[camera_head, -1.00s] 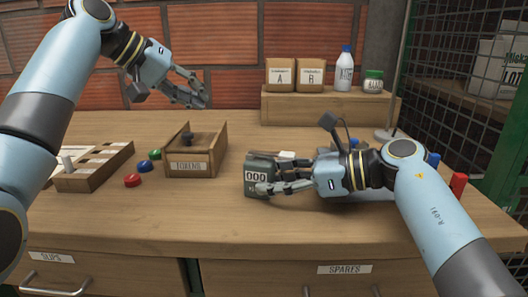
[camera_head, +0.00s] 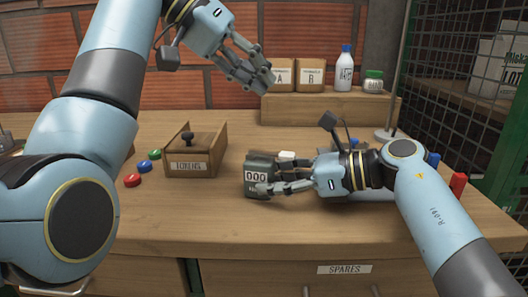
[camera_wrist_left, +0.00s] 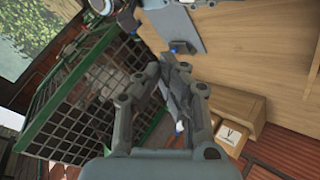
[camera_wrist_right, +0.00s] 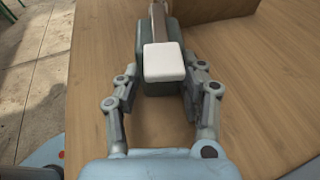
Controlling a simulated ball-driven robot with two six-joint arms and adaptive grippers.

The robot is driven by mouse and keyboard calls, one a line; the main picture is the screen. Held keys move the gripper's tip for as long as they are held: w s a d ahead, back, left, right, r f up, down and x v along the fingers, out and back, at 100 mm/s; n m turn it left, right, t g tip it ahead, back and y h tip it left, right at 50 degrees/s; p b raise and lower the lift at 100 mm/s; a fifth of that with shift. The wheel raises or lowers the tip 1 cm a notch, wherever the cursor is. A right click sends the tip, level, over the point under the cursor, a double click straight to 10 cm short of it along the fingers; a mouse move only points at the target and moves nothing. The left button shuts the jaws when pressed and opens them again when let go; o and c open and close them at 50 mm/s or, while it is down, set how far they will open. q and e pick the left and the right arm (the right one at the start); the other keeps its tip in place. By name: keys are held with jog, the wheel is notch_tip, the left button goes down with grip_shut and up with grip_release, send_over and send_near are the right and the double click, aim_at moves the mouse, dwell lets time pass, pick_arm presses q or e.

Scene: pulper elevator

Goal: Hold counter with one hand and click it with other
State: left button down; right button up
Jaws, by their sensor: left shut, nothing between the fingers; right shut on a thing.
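The counter (camera_head: 259,174) is a dark grey box with a white "000" display on the workbench, and a white button (camera_head: 287,155) shows at its top right. In the right wrist view the white button (camera_wrist_right: 164,62) sits above the dark counter body (camera_wrist_right: 158,88). My right gripper (camera_head: 268,187) is shut on the counter, its fingers along the sides. My left gripper (camera_head: 262,84) is shut and empty, raised above the back of the bench in front of the shelf. In the left wrist view its fingers (camera_wrist_left: 178,85) are together.
A wooden box labelled "TOKENS" (camera_head: 187,167) stands left of the counter, with red (camera_head: 132,180), green (camera_head: 141,167) and blue tokens beside it. A raised shelf (camera_head: 330,109) with boxes and bottles is at the back. A mesh cage (camera_head: 460,85) stands at the right.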

pick_arm(q)
jog(key=shift+s+d+f, duration=0.1)
jog(key=shift+d+f, duration=0.05)
jog(key=shift+f, duration=4.15)
jog(key=shift+f, duration=0.4)
jog(key=shift+f, duration=0.6)
jog(key=shift+r, duration=1.05)
notch_tip(320, 180, up, 5)
